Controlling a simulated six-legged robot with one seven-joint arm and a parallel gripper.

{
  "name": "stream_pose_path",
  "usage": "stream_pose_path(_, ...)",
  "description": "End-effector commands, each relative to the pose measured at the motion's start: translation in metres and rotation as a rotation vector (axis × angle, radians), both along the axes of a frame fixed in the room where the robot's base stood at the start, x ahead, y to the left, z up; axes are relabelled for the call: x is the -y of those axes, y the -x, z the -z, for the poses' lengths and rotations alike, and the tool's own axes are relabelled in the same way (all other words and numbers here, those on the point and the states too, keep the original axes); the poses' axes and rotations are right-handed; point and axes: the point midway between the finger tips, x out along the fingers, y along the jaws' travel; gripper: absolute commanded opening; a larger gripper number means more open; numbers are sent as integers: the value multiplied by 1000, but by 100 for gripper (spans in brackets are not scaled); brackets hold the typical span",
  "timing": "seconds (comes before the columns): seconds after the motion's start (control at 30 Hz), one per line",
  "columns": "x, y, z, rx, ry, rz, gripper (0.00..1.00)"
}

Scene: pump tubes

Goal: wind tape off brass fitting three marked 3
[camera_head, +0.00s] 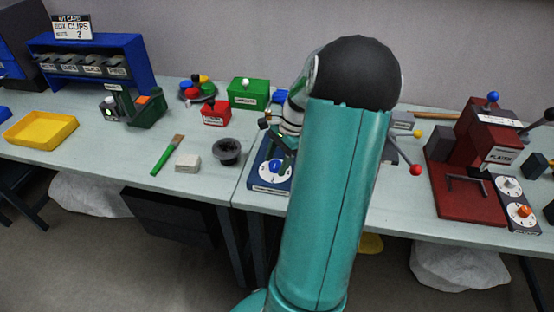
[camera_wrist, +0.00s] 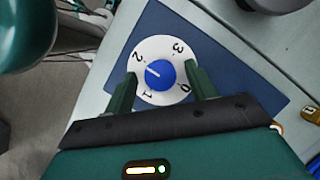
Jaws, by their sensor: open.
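A white dial marked 0 to 3 shows in the wrist view (camera_wrist: 172,46), with a blue knob (camera_wrist: 161,76) at its centre. The knob's white pointer line points between 1 and 2, nearer the 2. The dial sits on a dark blue plate (camera_wrist: 122,40); the knob also shows in the head view (camera_head: 274,167). My gripper (camera_wrist: 160,72) is open, with one green finger on each side of the knob and a gap to each. I cannot make out a brass fitting or tape in either view; my arm covers part of the bench.
On the left bench are a yellow tray (camera_head: 40,130), a brush (camera_head: 167,156), a white block (camera_head: 188,161), a dark cup (camera_head: 227,151) and a green box (camera_head: 249,95). A dark red machine (camera_head: 485,145) and a two-dial panel (camera_head: 516,203) stand on the right.

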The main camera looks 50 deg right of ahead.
Motion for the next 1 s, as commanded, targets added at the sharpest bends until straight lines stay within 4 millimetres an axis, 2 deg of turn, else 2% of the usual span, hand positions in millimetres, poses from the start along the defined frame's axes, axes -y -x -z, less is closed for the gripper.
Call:
stream_pose_path(0.1, 0, 0, 0, 0, 0, 0, 54)
stream_pose_path(0.3, 0, 0, -1, 0, 0, 0, 15)
stream_pose_path(0.33, 0, 0, -1, 0, 0, 0, 11)
stream_pose_path(0.67, 0, -1, -1, 0, 0, -36, 11)
stream_pose_path(1.0, 0, -3, -1, 0, 2, -234, 11)
